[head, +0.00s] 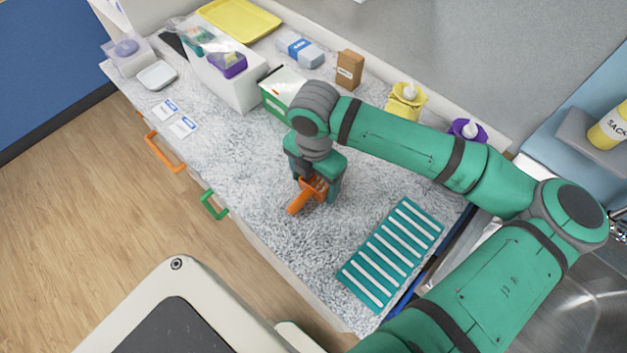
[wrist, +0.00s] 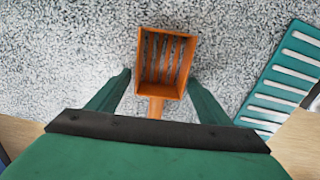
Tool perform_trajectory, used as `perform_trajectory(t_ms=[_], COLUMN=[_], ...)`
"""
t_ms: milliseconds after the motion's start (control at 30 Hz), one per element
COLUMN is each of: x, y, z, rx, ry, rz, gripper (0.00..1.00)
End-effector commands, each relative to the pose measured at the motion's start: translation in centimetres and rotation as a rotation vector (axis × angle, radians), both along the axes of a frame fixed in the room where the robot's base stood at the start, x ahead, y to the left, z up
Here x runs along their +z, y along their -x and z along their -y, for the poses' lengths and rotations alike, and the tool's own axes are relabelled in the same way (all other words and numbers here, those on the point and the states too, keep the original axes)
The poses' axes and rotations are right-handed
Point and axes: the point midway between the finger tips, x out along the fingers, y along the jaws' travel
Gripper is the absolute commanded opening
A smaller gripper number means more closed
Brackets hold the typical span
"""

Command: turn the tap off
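A small piece of shiny metal (head: 618,228), possibly part of the tap, shows at the right edge of the head view beside my arm's elbow. The rest of it is out of frame or hidden, so I cannot tell its handle or any water. My gripper (head: 318,184) is over the speckled counter, far to the left of that metal. In the wrist view my gripper (wrist: 158,82) is open, its two fingers on either side of an orange slotted scoop (wrist: 165,60), with gaps visible between fingers and scoop. The scoop's orange handle (head: 298,203) also shows in the head view.
The steel sink (head: 590,290) is at the lower right, partly behind my arm. A teal ribbed mat (head: 392,254) lies on the counter (head: 255,215) near it.

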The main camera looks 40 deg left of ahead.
Motion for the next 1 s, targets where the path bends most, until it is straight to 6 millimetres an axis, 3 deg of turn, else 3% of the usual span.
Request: perform_trajectory(t_ms=[333, 700, 967, 1000], x=[0.1, 7.1, 10.2, 10.5], y=[-0.1, -0.2, -0.3, -0.3], z=[0.1, 0.2, 0.5, 0.5], rx=[0.0, 0.007, 0.002, 0.002], ry=[0.002, -0.002, -0.001, -0.001], rz=[0.003, 0.003, 0.001, 0.001], gripper=[0.73, 0.73, 0.73, 0.63])
